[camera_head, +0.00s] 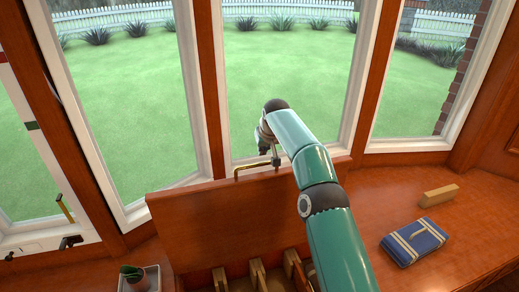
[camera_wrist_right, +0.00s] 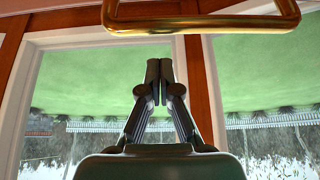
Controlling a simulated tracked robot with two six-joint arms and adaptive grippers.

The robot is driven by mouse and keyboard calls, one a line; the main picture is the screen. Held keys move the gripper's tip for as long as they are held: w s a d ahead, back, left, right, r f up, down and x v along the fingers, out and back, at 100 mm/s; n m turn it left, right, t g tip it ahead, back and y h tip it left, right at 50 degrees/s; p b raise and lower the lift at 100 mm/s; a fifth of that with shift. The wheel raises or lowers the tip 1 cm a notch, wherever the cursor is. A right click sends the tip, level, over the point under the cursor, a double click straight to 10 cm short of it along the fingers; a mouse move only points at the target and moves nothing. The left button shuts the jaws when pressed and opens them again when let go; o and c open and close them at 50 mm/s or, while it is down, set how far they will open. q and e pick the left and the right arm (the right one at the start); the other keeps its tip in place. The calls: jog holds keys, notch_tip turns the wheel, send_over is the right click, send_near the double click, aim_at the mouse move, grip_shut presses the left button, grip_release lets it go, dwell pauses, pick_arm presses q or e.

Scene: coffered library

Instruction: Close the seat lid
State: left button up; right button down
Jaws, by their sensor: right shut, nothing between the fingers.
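The seat lid (camera_head: 225,215) is a reddish-brown wooden panel. It stands open and upright in front of the window, with the open compartment below it. A brass bar handle (camera_head: 255,166) is fixed at its top edge; the handle also shows at the top of the right wrist view (camera_wrist_right: 205,24). My right gripper (camera_head: 264,146) is at the lid's top edge by the handle, partly hidden by its own arm. In the right wrist view its fingers (camera_wrist_right: 160,72) are together and empty, with the handle outside them. My left gripper is not in view.
Wooden dividers (camera_head: 258,274) stand in the open compartment. On the bench to the right lie a blue striped book-like item (camera_head: 414,242) and a wooden block (camera_head: 439,195). Window frames (camera_head: 208,90) rise behind the lid.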

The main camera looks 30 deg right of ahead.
jog(key=shift+s+a+f+b, duration=0.2)
jog(key=shift+s+b, duration=0.25)
jog(key=shift+s, duration=0.3)
jog(key=shift+s+a+f+b, duration=0.2)
jog(key=shift+s+b, duration=0.25)
jog(key=shift+s, duration=0.25)
